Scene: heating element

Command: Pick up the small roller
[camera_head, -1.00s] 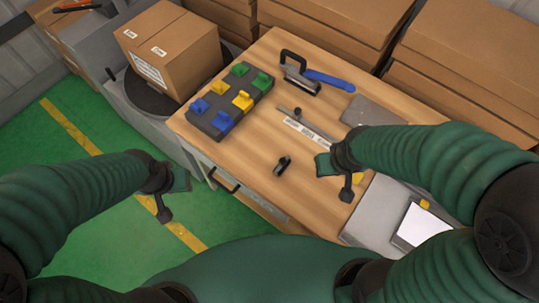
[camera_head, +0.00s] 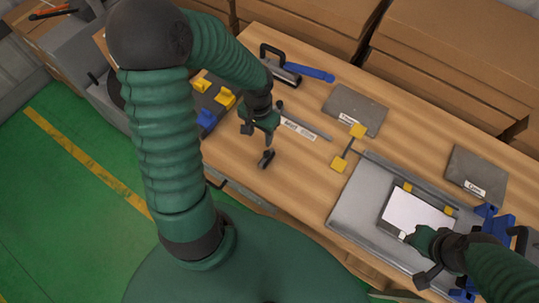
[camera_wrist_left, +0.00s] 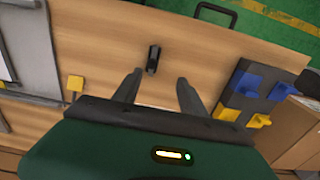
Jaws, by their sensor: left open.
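The small roller (camera_head: 266,159) is a small dark piece lying on the wooden table (camera_head: 300,165), near its front edge. It also shows in the left wrist view (camera_wrist_left: 153,58), beyond the fingertips and roughly between their lines. My left gripper (camera_head: 263,134) is above the table just behind the roller, open and empty. In the left wrist view its two dark fingers (camera_wrist_left: 157,88) are spread apart, not touching the roller. My right gripper (camera_head: 418,262) is over the grey tray at the right, by a white-topped panel. Whether its fingers are apart is unclear.
A dark block with yellow and blue pieces (camera_head: 225,97) is partly behind my left arm. A larger black roller and blue-handled tool (camera_head: 310,72) lie at the back. A grey plate (camera_head: 355,108), yellow-ended bar (camera_head: 348,148) and grey tray (camera_head: 345,205) occupy the right.

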